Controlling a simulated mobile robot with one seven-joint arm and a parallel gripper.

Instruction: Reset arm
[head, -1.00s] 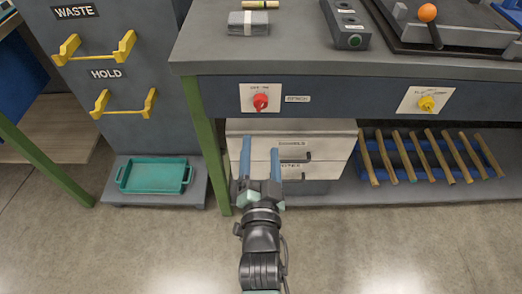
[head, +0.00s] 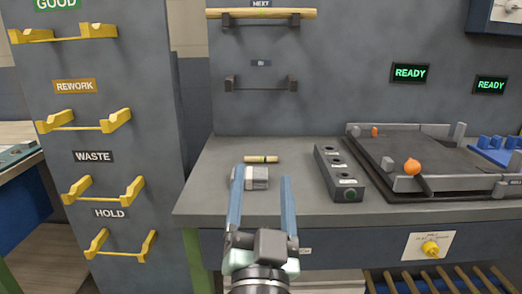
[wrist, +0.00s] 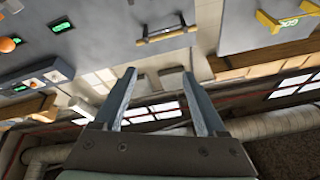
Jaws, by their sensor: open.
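My gripper (head: 260,185) is in the lower middle of the head view, pointing up and away, in front of the workbench's front edge. Its two blue fingers stand wide apart with nothing between them. In the wrist view my gripper (wrist: 158,85) is also open and empty. The wrist view is tilted, with the wall, a yellow holder and windows in it. The gripper partly covers a grey block (head: 258,178) on the bench. My fingers seem to touch nothing.
The grey bench (head: 300,206) carries a short wooden piece (head: 262,159), a grey box (head: 338,172) and a fixture with an orange knob (head: 412,167). A wooden rod (head: 262,13) lies on the upper rack. The lower rack (head: 261,84) is empty. Yellow holders (head: 103,190) line the left panel.

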